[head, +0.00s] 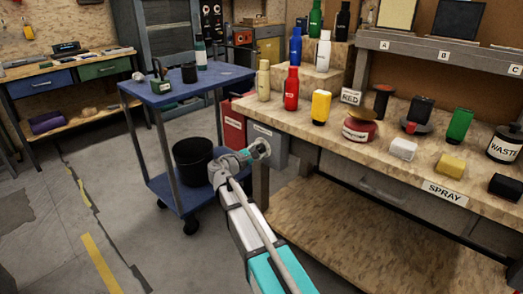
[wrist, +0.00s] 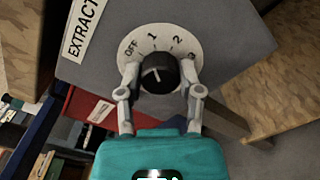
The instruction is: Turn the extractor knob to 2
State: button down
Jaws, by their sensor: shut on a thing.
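The extractor knob (wrist: 158,72) is black and round, on a white dial plate (wrist: 154,42) marked OFF, 1, 2 and a partly covered 3. A short pale line on the knob seems to point up, roughly toward 1; its exact angle is hard to read. The dial is on a grey box (wrist: 225,52) with a label reading "EXTRACT", cut off by the frame edge. My gripper (wrist: 161,77) has one finger on each side of the knob and is shut on it. In the head view my gripper (head: 256,152) is at the grey box (head: 276,143) below the bench top, hiding most of the dial.
The wooden bench (head: 330,118) above carries bottles, jars and blocks. A blue cart (head: 215,84) with a black bin (head: 191,160) on its lower shelf stands left of my arm. A red box (head: 232,124) is beside the grey box. The floor at lower left is clear.

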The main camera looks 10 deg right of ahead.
jog(key=shift+a+f+m, duration=0.1)
jog(key=shift+a+m, duration=0.05)
jog(key=shift+m, duration=4.15)
jog(key=shift+c, duration=1.3)
grip_release()
jog(key=shift+s, duration=0.15)
jog(key=v, duration=1.1)
jog(key=shift+s+a, duration=0.2)
jog(key=shift+a, duration=0.15)
